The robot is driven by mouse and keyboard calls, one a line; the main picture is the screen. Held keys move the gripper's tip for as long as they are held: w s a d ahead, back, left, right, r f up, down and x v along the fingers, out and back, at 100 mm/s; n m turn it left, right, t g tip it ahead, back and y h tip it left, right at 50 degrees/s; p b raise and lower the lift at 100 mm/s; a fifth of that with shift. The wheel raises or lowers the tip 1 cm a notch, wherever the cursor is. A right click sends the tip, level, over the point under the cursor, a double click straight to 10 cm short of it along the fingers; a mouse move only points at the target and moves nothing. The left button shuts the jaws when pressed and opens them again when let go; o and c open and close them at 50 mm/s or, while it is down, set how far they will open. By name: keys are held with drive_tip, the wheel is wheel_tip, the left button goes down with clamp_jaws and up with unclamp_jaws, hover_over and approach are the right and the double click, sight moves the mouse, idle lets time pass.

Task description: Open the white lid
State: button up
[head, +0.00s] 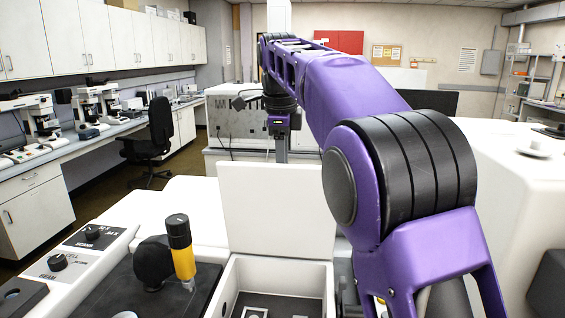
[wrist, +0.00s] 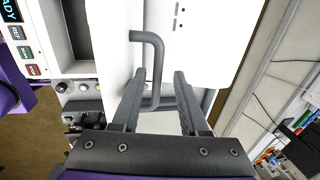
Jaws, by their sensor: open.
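A plain white lid (head: 272,205) stands upright at the back edge of a white-walled compartment (head: 231,285), whose top is open. In the wrist view, my gripper (wrist: 158,74) is open, its two grey fingers on either side of a bent grey bar handle (wrist: 157,60). The handle sits in front of a white surface (wrist: 212,45); I cannot tell whether this is the lid's far face. Neither finger is clearly pressed on the handle. In the head view my arm reaches over to the back, and the fingers cannot be made out.
A grey instrument (head: 232,115) stands behind. In the wrist view, coloured buttons (wrist: 29,62) lie at the left. A chair (head: 158,135) stands by the left bench.

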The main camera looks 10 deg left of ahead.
drive_tip(key=shift+r, duration=0.15)
wheel_tip(320, 180, up, 7)
drive_tip(key=s+p, duration=0.1)
drive_tip(key=shift+s+p, duration=0.2)
drive_tip(key=shift+p, duration=0.15)
